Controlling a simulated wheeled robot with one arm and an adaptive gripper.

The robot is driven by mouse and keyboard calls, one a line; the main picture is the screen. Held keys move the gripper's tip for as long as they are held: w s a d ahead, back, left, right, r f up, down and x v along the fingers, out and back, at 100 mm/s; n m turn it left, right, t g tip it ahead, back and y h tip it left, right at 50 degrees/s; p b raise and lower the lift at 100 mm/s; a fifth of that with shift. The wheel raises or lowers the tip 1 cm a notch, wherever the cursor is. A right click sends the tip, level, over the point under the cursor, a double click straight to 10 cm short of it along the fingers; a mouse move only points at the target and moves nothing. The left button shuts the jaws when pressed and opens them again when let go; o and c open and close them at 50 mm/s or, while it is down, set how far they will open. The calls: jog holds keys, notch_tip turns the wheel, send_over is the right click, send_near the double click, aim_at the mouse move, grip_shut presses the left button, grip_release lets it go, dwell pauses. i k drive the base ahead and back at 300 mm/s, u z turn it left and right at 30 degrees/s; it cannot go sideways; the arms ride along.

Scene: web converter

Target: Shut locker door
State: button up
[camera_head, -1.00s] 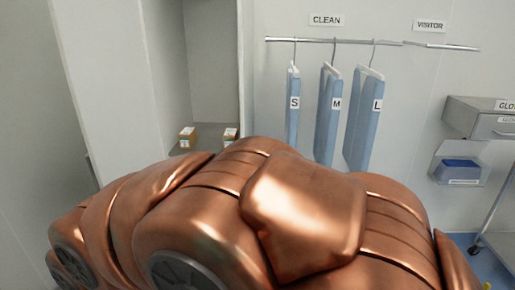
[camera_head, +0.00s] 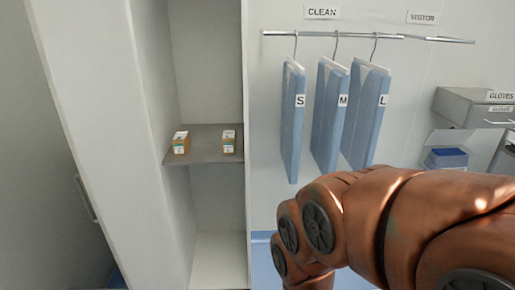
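The locker (camera_head: 212,95) stands open left of centre, its inside and grey shelf (camera_head: 205,158) in plain view. A tall white panel (camera_head: 100,110) stands at its left side, angled toward me; it looks like the open door, but I cannot be sure. A slim handle (camera_head: 86,198) shows just left of this panel's edge. My copper arm crosses the lower right, in front of the wall and to the right of the locker. My gripper is out of view, so its state and distance from the door are hidden.
Two small boxes (camera_head: 181,143) (camera_head: 228,142) sit on the shelf. Blue garments (camera_head: 330,115) marked S, M and L hang from a rail (camera_head: 335,35) right of the locker. A grey glove dispenser (camera_head: 470,108) is on the right. The space before the locker opening looks clear.

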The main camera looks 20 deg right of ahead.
aim_at(85, 47)
jog(key=u, duration=0.05)
jog(key=k, duration=0.45)
jog(key=u, duration=1.9)
jog(key=i, duration=0.65)
jog(key=z, duration=0.15)
